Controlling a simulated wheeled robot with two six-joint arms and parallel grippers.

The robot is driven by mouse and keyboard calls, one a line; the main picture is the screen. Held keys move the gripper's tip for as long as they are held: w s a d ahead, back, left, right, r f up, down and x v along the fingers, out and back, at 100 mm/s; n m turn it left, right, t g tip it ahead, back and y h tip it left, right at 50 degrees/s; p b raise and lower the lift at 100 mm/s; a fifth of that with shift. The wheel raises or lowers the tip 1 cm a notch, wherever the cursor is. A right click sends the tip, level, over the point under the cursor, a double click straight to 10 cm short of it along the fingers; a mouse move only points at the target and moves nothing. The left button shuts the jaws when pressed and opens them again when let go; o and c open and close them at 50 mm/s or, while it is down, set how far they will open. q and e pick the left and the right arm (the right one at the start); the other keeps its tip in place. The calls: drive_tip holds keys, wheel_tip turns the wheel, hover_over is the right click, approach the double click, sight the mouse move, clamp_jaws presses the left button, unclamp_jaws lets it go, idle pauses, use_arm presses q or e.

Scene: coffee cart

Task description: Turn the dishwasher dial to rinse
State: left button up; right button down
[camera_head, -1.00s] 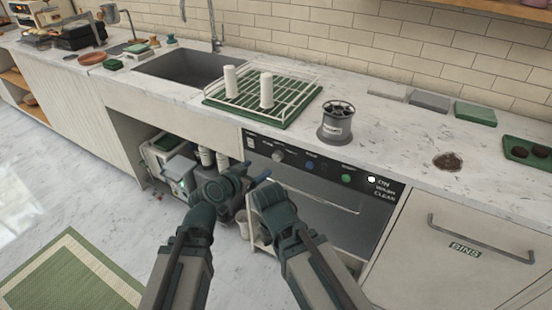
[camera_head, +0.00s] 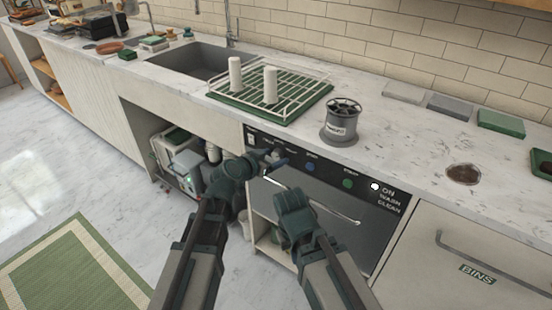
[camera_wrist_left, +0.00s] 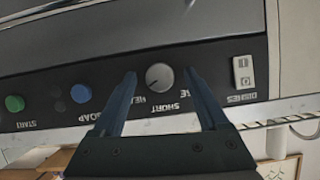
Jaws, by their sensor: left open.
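The dishwasher's dark control panel (camera_head: 325,174) is below the counter. Its round grey dial (camera_wrist_left: 159,76) shows in the left wrist view, where the picture is upside down. SHORT is printed near it, and other labels are partly hidden by my fingers. I cannot tell which label the dial points to. My left gripper (camera_wrist_left: 159,82) is open, one fingertip on each side of the dial; I cannot tell whether they touch it. In the head view my left gripper (camera_head: 268,158) is at the panel's left part. My right gripper (camera_head: 290,197) is low before the dishwasher, its fingers unclear.
A green START button (camera_wrist_left: 14,103), a blue SOAP button (camera_wrist_left: 81,93) and a white DISHES switch (camera_wrist_left: 243,70) share the panel. The dishwasher handle (camera_head: 335,212) runs below it. A dish rack (camera_head: 300,102) and grey cup-like holder (camera_head: 340,124) stand on the counter above.

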use_arm(q)
clamp_jaws()
